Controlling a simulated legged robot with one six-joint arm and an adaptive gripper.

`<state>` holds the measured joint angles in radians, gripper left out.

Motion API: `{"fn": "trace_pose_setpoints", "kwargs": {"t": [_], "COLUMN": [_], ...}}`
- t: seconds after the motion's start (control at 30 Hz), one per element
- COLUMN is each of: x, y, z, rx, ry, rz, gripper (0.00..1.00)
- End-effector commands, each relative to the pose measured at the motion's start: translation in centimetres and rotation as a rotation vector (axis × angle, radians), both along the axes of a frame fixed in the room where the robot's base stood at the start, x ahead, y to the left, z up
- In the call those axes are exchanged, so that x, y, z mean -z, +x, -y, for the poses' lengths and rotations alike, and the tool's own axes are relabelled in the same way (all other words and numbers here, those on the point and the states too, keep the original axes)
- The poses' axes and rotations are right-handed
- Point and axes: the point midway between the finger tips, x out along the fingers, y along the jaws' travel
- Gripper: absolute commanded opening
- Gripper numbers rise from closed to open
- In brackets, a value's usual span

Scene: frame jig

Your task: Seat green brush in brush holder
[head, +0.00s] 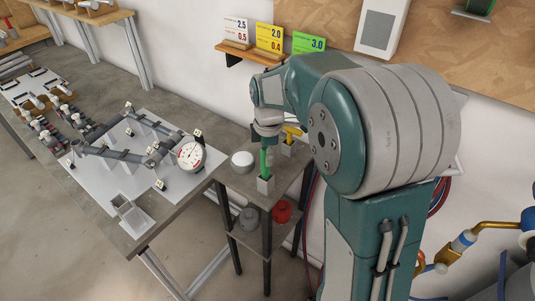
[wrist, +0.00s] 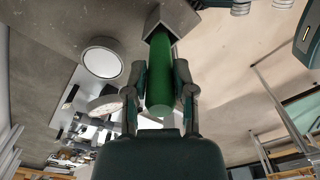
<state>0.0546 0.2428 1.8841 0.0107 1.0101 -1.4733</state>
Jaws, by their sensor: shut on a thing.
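The green brush (head: 264,160) stands roughly upright in the head view, with its lower end at the mouth of a grey square brush holder (head: 265,186). I cannot tell how deep it sits. My gripper (head: 267,138) is above the holder, shut on the brush's upper part. In the wrist view the two fingers of my gripper (wrist: 160,92) flank the green brush (wrist: 160,68). The brush's far end meets the grey holder (wrist: 172,17) there, and the holder partly hides that end.
A yellow-handled tool (head: 292,130) is just behind. A dial gauge (head: 191,155) and a pipe frame jig (head: 115,152) occupy the left table. A red pot (head: 282,210) sits on the lower shelf.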

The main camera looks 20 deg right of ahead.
Motion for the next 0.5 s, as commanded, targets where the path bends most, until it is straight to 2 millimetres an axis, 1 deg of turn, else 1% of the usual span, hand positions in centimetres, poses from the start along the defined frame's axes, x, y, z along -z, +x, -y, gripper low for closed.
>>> {"fn": "trace_pose_setpoints", "kwargs": {"t": [0.5], "x": [0.55], "y": [0.00], "z": [0.00], "rx": [0.000], "ry": [0.000], "rz": [0.000], "gripper": [0.00]}}
